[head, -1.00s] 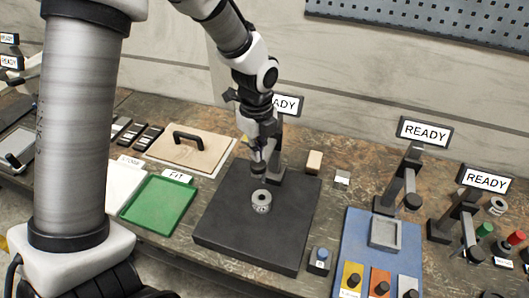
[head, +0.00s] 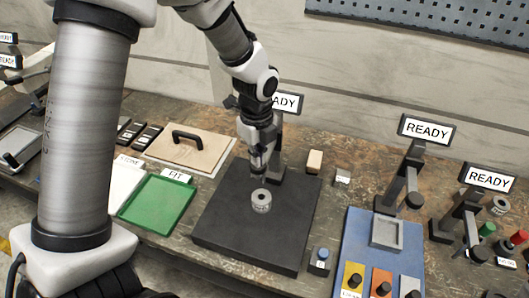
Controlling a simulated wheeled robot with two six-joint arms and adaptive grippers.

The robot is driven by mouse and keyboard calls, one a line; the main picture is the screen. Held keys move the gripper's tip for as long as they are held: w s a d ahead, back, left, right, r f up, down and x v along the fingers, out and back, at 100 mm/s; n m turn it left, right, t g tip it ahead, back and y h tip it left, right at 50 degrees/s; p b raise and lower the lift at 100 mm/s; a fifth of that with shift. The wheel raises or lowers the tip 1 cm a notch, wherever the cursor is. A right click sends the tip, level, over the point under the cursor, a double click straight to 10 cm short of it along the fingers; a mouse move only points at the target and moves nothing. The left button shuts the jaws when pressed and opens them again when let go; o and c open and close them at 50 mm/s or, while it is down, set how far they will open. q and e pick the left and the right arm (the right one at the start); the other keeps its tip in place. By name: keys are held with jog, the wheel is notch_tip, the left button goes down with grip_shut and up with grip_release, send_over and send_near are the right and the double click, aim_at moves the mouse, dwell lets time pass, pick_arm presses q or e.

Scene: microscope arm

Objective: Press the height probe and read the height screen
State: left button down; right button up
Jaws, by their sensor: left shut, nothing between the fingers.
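My left gripper (head: 258,180) is shut and empty, pointing down just above and behind a small grey metal ring-shaped part (head: 261,202). The part stands on a dark square plate (head: 225,232). A stand with a screen (head: 288,103) rises behind the plate; my left arm covers part of the screen, and only "ADY" shows. The height probe cannot be made out clearly behind my gripper. I cannot tell whether my fingertips touch anything. My right gripper is not in view.
A green tray (head: 157,203) and a white tray (head: 121,184) lie left of the plate. A lidded board with a black handle (head: 188,140) is behind them. On the right are a blue fixture (head: 357,240) and two stands with "READY" screens (head: 426,130) (head: 487,178).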

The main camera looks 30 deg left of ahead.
aim_at(258, 170)
pick_arm(q)
jog(key=shift+f+b, duration=1)
jog(key=shift+f, duration=1.35)
jog(key=shift+r, duration=0.15)
notch_tip(258, 170, up, 8)
jog(key=p, duration=0.8)
jog(key=shift+p, duration=0.35)
jog(key=shift+f, duration=0.25)
jog(key=shift+r, duration=0.1)
